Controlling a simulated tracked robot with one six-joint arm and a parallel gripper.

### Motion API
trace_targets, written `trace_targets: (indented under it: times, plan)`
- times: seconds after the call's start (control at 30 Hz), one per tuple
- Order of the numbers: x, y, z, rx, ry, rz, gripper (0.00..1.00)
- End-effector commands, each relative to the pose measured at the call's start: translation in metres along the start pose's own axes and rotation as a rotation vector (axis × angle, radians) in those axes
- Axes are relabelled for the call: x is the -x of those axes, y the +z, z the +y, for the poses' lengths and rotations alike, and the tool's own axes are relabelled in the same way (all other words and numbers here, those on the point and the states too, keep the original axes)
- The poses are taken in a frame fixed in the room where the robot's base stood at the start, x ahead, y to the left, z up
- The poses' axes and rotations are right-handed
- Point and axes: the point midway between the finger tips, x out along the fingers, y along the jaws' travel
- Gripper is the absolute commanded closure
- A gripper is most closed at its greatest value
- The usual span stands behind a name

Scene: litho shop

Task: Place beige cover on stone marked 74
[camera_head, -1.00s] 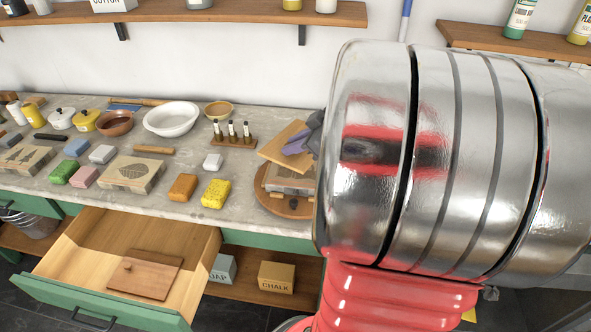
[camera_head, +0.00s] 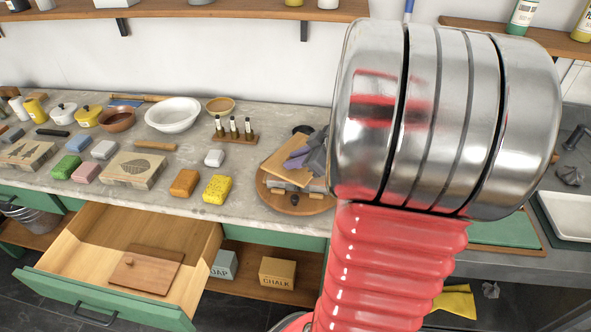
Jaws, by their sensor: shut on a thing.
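The cover hides most of that stone. I cannot tell if they touch. No number 74 can be read on any stone. Another stone with a leaf picture (camera_head: 133,170) and one with tree shapes (camera_head: 27,155) lie farther left on the counter.
A yellow sponge (camera_head: 217,189) and an orange block (camera_head: 184,183) lie left of the round board. A rack of small bottles (camera_head: 234,130) stands behind. An open drawer (camera_head: 90,250) with a brown wooden lid (camera_head: 146,271) juts out below the counter. Wall shelves (camera_head: 220,13) run above.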

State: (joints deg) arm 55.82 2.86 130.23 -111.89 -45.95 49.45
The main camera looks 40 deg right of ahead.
Motion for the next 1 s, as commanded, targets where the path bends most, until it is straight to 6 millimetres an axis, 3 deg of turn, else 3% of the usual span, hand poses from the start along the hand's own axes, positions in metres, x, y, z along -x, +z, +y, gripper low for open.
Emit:
trace_targets:
  times: [0.4,0.63,0.67,0.9,1.0]
  plan:
    - [-0.024,0.026,-0.007,-0.003,0.0,-0.001,1.0]
    - [-0.025,0.027,-0.007,-0.002,0.001,-0.001,1.0]
    - [-0.025,0.028,-0.008,-0.002,0.001,-0.001,0.81]
    - [-0.024,0.028,-0.007,-0.002,0.002,-0.001,0.64]
    - [-0.024,0.028,-0.007,-0.002,0.002,-0.001,0.64]
